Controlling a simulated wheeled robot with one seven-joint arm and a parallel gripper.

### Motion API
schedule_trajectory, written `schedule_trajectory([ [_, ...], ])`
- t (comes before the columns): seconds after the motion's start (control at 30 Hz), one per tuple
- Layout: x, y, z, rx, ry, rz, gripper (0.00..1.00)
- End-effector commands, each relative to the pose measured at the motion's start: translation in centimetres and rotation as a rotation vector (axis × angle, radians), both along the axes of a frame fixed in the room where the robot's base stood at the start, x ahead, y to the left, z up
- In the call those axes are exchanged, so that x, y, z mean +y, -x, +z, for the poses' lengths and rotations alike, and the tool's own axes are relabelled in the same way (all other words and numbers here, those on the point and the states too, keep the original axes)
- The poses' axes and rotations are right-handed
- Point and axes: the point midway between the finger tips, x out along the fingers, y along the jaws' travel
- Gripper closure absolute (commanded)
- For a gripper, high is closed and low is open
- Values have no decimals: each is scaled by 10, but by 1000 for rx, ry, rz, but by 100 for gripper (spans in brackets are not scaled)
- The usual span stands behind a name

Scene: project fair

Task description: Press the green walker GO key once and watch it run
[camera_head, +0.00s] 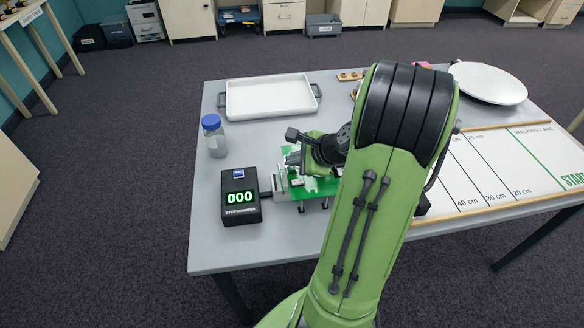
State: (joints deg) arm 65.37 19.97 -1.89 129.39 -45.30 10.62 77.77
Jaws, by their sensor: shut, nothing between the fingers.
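The green walker (324,188) stands on the grey table (225,258), mostly hidden behind my green arm. Parts of its green body and thin dark legs show to the left of the arm. I cannot make out its GO key. My gripper (291,158) is over the left part of the walker, shut and empty. I cannot tell whether it touches the walker. A black step counter (240,209) reading 000 stands just left of the walker, with a grey piece between them.
A white tray (270,96) lies at the back left and a blue-capped jar (214,136) stands at the left. A white plate (488,82) is at the back right. The marked walking lane (500,165) fills the right side. The table's front left is clear.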

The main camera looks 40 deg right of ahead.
Motion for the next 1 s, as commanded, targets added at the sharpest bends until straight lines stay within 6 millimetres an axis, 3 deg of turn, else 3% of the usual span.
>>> schedule_trajectory([
  [1.0,0,0,-8,1,0,1,100],
])
